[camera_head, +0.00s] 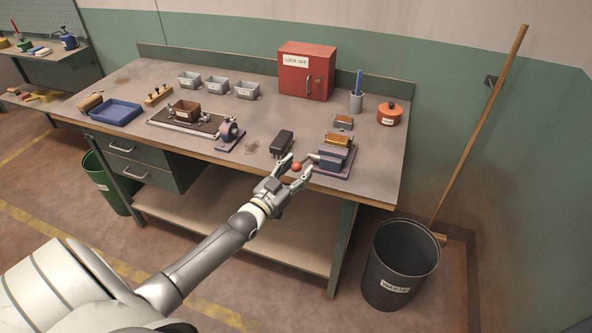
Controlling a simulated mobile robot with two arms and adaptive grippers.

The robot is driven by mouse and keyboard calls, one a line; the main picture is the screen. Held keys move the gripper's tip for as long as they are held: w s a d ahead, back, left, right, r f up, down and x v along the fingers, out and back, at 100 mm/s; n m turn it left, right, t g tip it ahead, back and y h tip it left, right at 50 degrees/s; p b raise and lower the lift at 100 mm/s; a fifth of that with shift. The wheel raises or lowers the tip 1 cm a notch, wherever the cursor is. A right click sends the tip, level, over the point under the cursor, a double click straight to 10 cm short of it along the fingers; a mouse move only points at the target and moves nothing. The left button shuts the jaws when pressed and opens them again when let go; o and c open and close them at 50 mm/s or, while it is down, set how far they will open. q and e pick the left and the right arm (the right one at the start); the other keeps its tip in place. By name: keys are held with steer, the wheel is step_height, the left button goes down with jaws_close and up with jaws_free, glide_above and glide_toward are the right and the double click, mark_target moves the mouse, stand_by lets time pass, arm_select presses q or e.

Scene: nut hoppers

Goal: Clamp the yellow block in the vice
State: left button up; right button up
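The vice (333,161) is blue-grey and stands on a dark base near the right front edge of the workbench. The yellow block (337,140) looks orange-gold and sits at the top of the vice, at its jaws; I cannot tell whether they press on it. A red ball knob (296,166) is at the end of the vice's handle, on its left side. My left gripper (299,163) is at this knob, its fingers apart with the knob between them; contact cannot be made out. My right gripper is not in view.
A red cabinet (305,72), a cup (356,102) and an orange pot (390,114) stand farther back. A waste bin (400,265) stands on the floor at right.

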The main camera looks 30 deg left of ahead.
arm_select(q)
steer(key=shift+s+f, duration=0.1)
steer(key=shift+s, duration=0.5)
steer(key=s, duration=1)
steer(key=shift+s+a+f, duration=0.15)
steer(key=shift+s+f, duration=0.15)
steer(key=shift+s, duration=0.1)
